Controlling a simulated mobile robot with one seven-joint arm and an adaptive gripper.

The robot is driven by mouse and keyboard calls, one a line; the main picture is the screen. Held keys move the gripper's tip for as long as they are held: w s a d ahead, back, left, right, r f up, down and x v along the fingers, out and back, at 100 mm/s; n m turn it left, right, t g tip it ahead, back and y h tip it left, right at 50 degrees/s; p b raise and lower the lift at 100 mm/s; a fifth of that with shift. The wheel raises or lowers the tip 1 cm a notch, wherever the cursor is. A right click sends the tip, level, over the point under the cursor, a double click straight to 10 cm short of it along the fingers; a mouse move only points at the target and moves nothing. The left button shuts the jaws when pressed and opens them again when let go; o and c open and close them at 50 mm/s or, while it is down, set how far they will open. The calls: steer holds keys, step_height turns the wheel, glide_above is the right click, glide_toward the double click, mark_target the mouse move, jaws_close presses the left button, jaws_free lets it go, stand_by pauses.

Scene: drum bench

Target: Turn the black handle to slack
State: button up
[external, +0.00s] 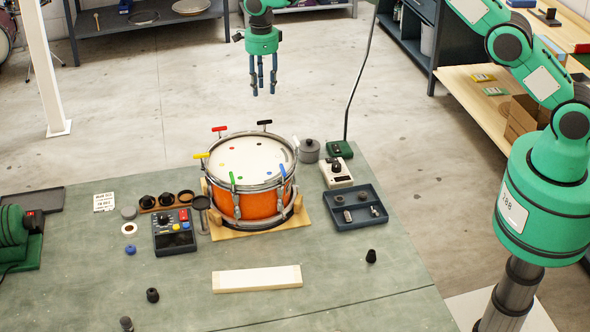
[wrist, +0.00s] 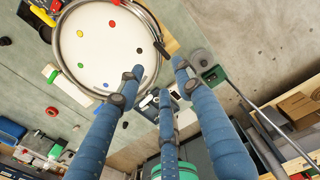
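An orange drum (external: 262,208) with a white head stands on a wooden board on the bench. Its black handle (external: 264,122) is a T-shaped key on the far rim. Other keys around the rim are red (external: 219,129), yellow (external: 201,155), green (external: 233,181) and blue (external: 283,172). My gripper (external: 263,88) hangs fingers-down above and beyond the black handle, apart from it, with its fingers spread and empty. In the wrist view, the drum (wrist: 108,62) is at upper left and a dark shape, likely the black handle (wrist: 162,48), shows at its rim, between two fingertips.
A grey lidded pot (external: 309,150), a white device (external: 337,173) and a dark tray (external: 370,222) stand right of the drum. A green base with a tall thin stem (external: 350,105) rises at the bench's far right. A control box (external: 174,240) sits left; the front centre holds a pale block (external: 257,279).

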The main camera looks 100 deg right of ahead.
mark_target(265, 121)
steer(key=shift+f, duration=0.1)
stand_by(0.3)
steer(key=shift+f+p, duration=0.9)
steer(key=shift+f, duration=5.9)
steer(key=shift+c, duration=0.5)
jaws_close()
